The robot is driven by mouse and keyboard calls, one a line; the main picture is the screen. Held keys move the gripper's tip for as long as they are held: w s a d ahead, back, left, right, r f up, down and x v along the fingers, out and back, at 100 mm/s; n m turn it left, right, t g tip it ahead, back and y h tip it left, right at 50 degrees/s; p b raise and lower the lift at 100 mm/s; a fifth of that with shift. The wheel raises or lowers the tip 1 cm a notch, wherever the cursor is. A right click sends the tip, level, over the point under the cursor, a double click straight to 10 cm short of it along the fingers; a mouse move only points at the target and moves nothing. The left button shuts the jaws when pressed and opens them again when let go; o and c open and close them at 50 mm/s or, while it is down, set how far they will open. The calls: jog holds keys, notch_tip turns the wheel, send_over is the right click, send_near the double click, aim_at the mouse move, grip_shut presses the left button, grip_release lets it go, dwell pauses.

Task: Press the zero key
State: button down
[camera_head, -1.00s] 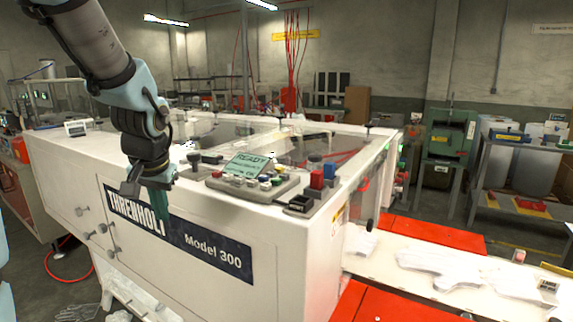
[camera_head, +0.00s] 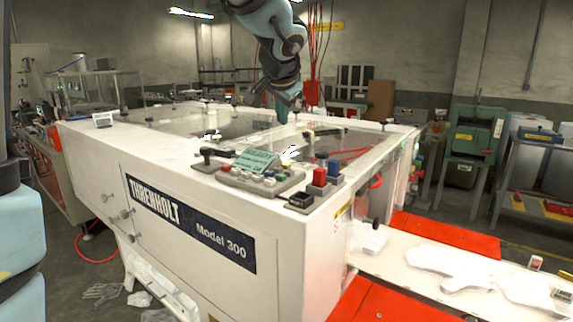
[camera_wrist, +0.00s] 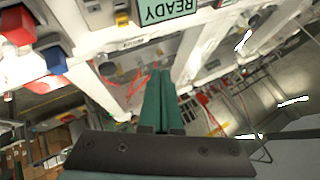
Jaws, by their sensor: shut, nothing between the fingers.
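The control panel (camera_head: 235,184) lies on top of the white Threnholt Model 300 machine. It carries a green display (camera_head: 262,162) and several small coloured keys (camera_head: 268,178). Their labels are too small to read, so I cannot tell which one is the zero key. In the wrist view the display (camera_wrist: 168,9) reads READY upside down at the top edge. My gripper (camera_head: 282,116) is shut and empty, above and beyond the panel in the head view, apart from the keys. Its green fingers (camera_wrist: 160,78) point below the display in the wrist view.
A red block button (camera_head: 319,177) and a blue one (camera_head: 333,168) stand right of the panel. A black lever (camera_head: 212,154) stands at its left. A black-topped box (camera_head: 301,200) sits at the front corner. White gloves (camera_head: 440,262) lie on the conveyor.

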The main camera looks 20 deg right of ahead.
jog(key=shift+s+d+r, duration=0.1)
jog(key=shift+d+r, duration=0.15)
jog(key=shift+d, duration=0.1)
jog(key=shift+f, duration=0.15)
jog(key=b, duration=0.6)
send_over(286, 166)
notch_tip(286, 166, down, 8)
jog(key=shift+a+r, duration=0.15)
jog(key=shift+r, duration=0.1)
jog(key=shift+f+b, duration=0.55)
jog(key=shift+b, duration=0.1)
jog(key=shift+f, duration=0.15)
dwell(0.9)
jog(key=shift+f+b, duration=0.3)
jog(key=shift+b, duration=0.3)
